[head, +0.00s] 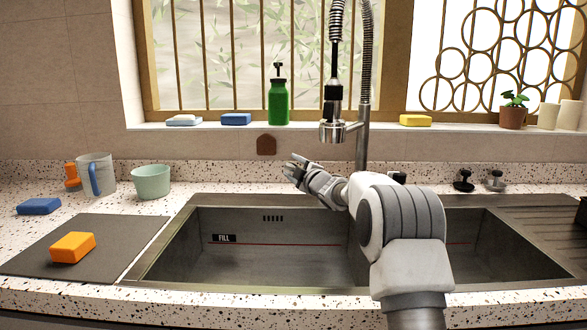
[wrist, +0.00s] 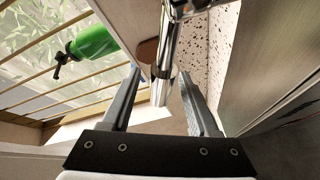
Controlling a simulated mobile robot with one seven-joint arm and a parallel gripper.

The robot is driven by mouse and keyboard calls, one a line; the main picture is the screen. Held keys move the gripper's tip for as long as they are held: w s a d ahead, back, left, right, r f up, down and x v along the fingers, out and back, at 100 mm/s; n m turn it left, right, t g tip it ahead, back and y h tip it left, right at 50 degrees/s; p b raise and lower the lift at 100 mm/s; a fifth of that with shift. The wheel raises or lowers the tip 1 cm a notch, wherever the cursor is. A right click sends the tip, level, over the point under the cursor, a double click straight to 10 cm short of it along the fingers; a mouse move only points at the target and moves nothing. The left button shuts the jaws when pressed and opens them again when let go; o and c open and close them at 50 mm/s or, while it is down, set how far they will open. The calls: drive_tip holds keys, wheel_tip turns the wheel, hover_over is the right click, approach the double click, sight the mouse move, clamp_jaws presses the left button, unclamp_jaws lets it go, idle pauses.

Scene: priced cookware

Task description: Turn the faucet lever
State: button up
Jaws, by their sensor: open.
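The faucet (head: 362,140) stands behind the sink, with a tall chrome column and a spring hose. In the wrist view a short chrome rod (wrist: 160,90), which looks like its lever, shows between the two fingers. Its base (wrist: 185,8) runs off the top edge. My gripper (head: 293,166) is beside the column, left of it, above the sink's back edge. It also shows in the wrist view (wrist: 160,75), open, with a finger on each side of the rod. I cannot tell whether either finger touches it. In the head view my arm hides the lever.
The sink basin (head: 280,255) is empty below. A green bottle (head: 279,102) and sponges stand on the sill. A mug (head: 96,175), a bowl (head: 150,182) and an orange sponge (head: 73,247) are at left. Two small knobs (head: 464,180) (head: 496,181) are at right.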

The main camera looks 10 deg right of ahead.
drive_tip(key=p+v, duration=0.1)
drive_tip(key=v, duration=1.6)
drive_tip(key=shift+s+d, duration=0.15)
drive_tip(key=shift+s, duration=0.05)
drive_tip(key=shift+r, duration=0.1)
drive_tip(key=s+r+m+g+h, duration=0.35)
drive_tip(key=s+m+h, duration=0.25)
drive_tip(key=s+m, duration=0.5)
drive_tip(key=s+a+f+m+g, duration=0.2)
drive_tip(key=s+f+g, duration=0.1)
drive_tip(key=s, duration=0.7)
drive_tip(key=s+a+f+m+g+y, duration=0.1)
drive_tip(key=s+a+f+m+g, duration=0.2)
drive_tip(key=s, duration=0.8)
drive_tip(key=s+a+f+g, duration=0.15)
drive_tip(key=s+f, duration=0.25)
drive_tip(key=s, duration=0.6)
wheel_tip(320, 180, up, 22)
drive_tip(key=p, duration=2.2)
drive_tip(key=shift+w+d+g, duration=0.3)
drive_tip(key=shift+d+g, duration=0.05)
drive_tip(key=shift+g, duration=0.05)
